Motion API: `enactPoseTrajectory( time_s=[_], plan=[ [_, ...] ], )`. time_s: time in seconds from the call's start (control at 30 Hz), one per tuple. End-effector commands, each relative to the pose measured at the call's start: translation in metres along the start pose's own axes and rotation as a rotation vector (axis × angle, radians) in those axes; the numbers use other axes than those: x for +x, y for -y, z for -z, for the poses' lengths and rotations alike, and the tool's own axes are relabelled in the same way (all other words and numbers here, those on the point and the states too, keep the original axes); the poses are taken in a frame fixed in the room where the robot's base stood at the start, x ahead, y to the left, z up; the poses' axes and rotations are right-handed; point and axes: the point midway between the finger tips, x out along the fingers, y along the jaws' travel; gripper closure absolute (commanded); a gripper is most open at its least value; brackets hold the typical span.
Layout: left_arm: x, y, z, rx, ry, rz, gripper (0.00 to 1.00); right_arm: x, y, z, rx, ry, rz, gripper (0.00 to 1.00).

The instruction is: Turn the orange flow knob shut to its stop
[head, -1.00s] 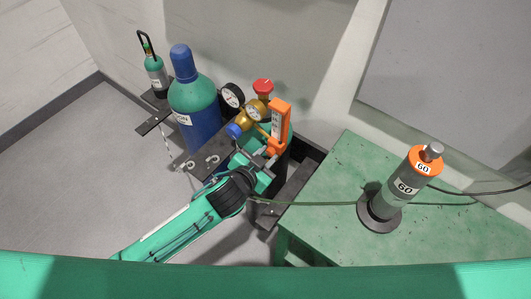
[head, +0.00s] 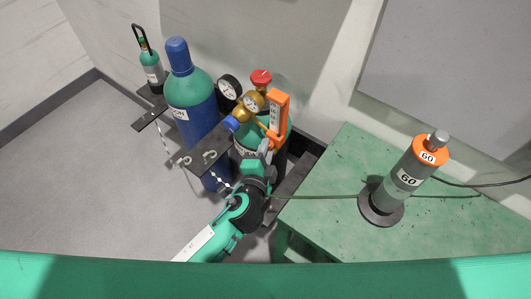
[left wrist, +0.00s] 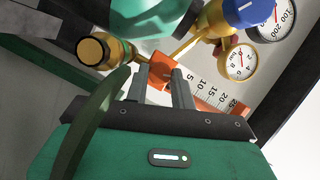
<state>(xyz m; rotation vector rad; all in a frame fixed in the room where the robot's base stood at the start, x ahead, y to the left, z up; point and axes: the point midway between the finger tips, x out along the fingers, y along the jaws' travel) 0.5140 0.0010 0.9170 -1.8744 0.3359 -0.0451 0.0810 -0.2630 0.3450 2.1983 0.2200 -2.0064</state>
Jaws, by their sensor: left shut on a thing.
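The orange flow knob (left wrist: 160,68) sits at the lower end of the orange flowmeter (head: 278,112), which is joined to the brass regulator (head: 244,112). The knob shows between my left gripper's fingers (left wrist: 162,80) in the left wrist view. My left gripper (head: 264,150) is shut on it, and in the head view the hand reaches it from below and largely hides it. The flowmeter's scale (left wrist: 212,94) also shows in the left wrist view. I cannot read how far the knob is turned. My right gripper is not in view.
A blue-capped cylinder (head: 190,100) and a small green bottle (head: 151,70) stand left. A blue knob (head: 231,124), two gauges and a red cap (head: 261,78) are close by.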

Motion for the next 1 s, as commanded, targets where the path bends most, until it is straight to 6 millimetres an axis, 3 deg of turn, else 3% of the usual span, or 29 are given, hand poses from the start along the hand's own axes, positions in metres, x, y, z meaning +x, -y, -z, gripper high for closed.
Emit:
enactPoseTrajectory(
  time_s=[0.4,1.0],
  plan=[
    [0.0,-0.004,0.0,0.194,-0.002,0.08,0.98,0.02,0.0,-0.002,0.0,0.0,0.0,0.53],
    [0.0,-0.003,0.0,0.227,-0.002,0.093,0.98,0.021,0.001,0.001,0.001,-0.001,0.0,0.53]
  ],
)
